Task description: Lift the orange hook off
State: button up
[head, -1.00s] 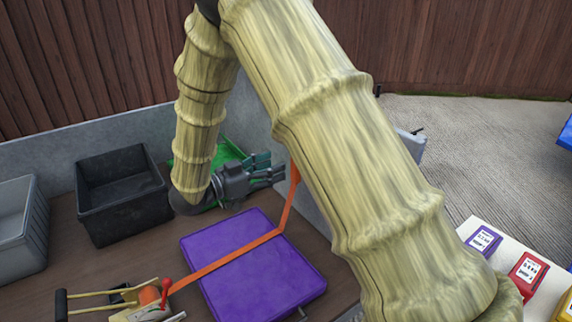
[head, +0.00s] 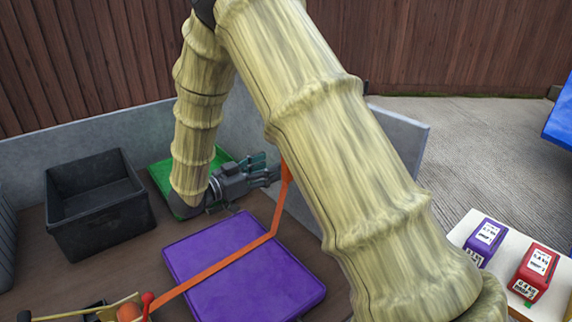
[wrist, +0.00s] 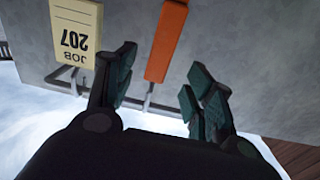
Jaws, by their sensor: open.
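The orange hook shows as the flat orange end piece of a strap at the grey side wall. In the wrist view this orange end (wrist: 166,42) lies just beyond and between my open fingers, against the wall near a thin metal rail (wrist: 165,106). In the head view the orange strap (head: 225,262) runs from the lower left over a purple pad (head: 235,285) and up the wall. My gripper (head: 272,172) is beside its upper end, open and empty; it also shows in the wrist view (wrist: 158,88). My arm partly hides the strap's top, and contact cannot be told.
A cream tag reading JOB 207 (wrist: 75,30) hangs beside the orange end. A black bin (head: 98,218) and a green tray (head: 160,172) stand at the back left. A white table (head: 475,232) with purple and red boxes is at the right, beyond the wall (head: 408,130).

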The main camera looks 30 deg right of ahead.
jog(key=d+b, duration=0.1)
jog(key=d, duration=0.5)
jog(key=shift+w+d, duration=0.15)
jog(key=shift+w, duration=0.1)
jog(key=shift+r, duration=0.15)
jog(key=c, duration=1.1)
